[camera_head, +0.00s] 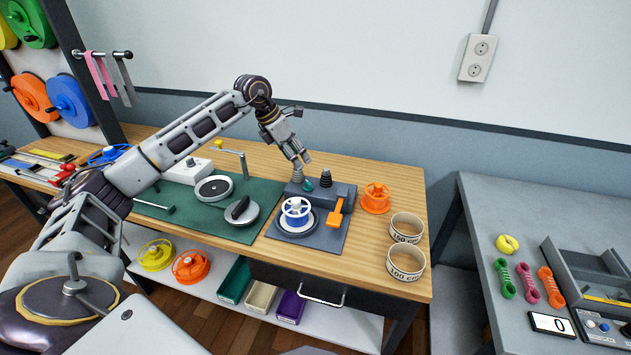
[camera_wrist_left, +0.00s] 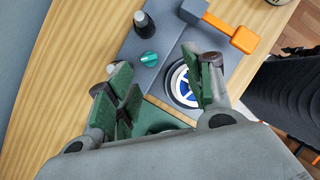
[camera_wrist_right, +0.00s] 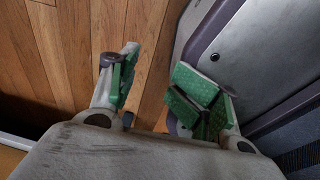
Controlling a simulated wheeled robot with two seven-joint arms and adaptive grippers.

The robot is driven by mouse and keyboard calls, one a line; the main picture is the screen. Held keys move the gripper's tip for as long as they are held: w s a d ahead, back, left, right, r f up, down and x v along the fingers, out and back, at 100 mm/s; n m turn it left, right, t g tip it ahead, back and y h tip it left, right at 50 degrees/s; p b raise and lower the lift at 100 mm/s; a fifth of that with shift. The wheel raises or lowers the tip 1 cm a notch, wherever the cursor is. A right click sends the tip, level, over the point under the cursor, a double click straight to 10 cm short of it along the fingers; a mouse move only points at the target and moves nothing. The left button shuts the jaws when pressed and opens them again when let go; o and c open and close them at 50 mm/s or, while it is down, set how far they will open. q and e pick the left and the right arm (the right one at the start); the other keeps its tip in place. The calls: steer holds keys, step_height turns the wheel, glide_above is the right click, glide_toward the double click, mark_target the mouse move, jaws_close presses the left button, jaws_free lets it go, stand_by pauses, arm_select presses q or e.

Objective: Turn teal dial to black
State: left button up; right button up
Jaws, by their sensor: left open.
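The teal dial (camera_head: 309,184) is a small knob on the grey block (camera_head: 345,188) at the back of the grey-blue station on the wooden bench. In the left wrist view the teal dial (camera_wrist_left: 149,58) shows a pale pointer line; its colour marks are too small to read. A black ribbed cone (camera_head: 326,178) and a grey cone (camera_head: 297,174) stand either side of it. My left gripper (camera_head: 303,158) is open and empty above the dial, apart from it. My right gripper (camera_wrist_right: 160,88) is open and empty over the wooden floor, out of the head view.
A white-and-blue spool (camera_head: 296,212) and an orange lever (camera_head: 336,213) stand just in front of the block. A dark disc with a handle (camera_head: 240,211) is to the left.

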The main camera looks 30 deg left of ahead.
arm_select(q)
steer(key=a+y, duration=0.1)
steer(key=a, duration=0.1)
glide_above(308, 182)
steer(key=s+a, duration=0.1)
steer(key=s, duration=0.1)
step_height(308, 182, down, 7)
steer(key=shift+a+f, duration=0.15)
steer(key=x, duration=0.4)
steer(key=shift+s, duration=0.1)
steer(key=shift+w+f, duration=0.2)
steer(key=shift+f, duration=0.35)
arm_select(e)
steer(key=shift+w+d+r, duration=0.1)
steer(key=shift+w+d, duration=0.25)
steer(key=shift+d, duration=0.25)
steer(key=shift+w+d+r, duration=0.1)
steer(key=shift+w+d, duration=0.2)
steer(key=shift+d, duration=0.3)
